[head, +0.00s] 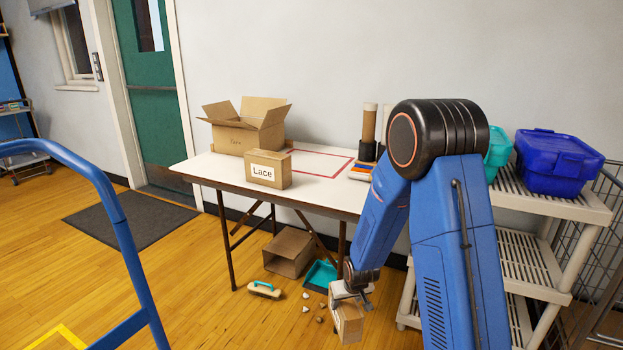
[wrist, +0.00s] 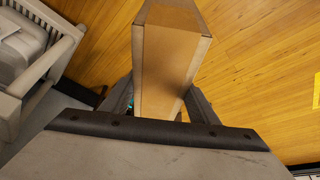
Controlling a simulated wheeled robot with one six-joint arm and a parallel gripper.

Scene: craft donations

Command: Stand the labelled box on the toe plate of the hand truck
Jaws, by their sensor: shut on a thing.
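My gripper (head: 352,296) is shut on a small brown cardboard box (head: 348,324), held low in front of the table. In the wrist view the same box (wrist: 172,62) sits between the two fingers; I see no label on its visible faces. Another cardboard box (head: 267,170), with a white label reading "Lace", stands on the front of the table, apart from my gripper. The blue tube frame (head: 124,217) at the left looks like part of the hand truck. Its toe plate is not in view.
The white table (head: 325,190) also bears an open carton (head: 236,138). Under it are an empty box (head: 289,252), a brush (head: 264,289), a teal dustpan (head: 320,275) and scattered bits. A shelf cart (head: 530,262) stands right.

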